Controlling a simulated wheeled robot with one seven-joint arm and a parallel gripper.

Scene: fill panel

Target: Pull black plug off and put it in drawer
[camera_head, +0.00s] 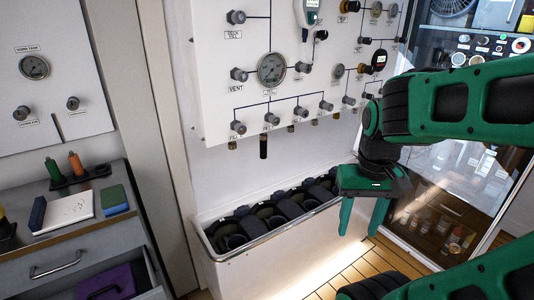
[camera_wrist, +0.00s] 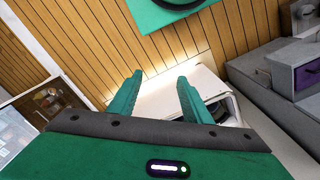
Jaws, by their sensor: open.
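A black plug-like cylinder (camera_head: 263,146) hangs below a fitting on the lower row of the white wall panel (camera_head: 225,110); I cannot tell for sure that it is the task's plug. An open drawer (camera_head: 150,294) in the grey cabinet at the lower left holds a purple case (camera_head: 106,284). The drawer area with something purple also shows at the right of the wrist view (camera_wrist: 306,73). My gripper (camera_head: 361,228) is open and empty, fingers pointing down, right of and apart from the black cylinder. In the wrist view its two green fingers (camera_wrist: 158,84) stand apart.
A white bin (camera_head: 222,258) with several dark containers stands below the panel, left of my gripper. The cabinet top (camera_head: 75,235) carries a notebook, blue and green blocks and a bottle holder. A glass-fronted cabinet (camera_head: 440,215) stands at the right. Wooden floor (camera_head: 345,277) lies open in front.

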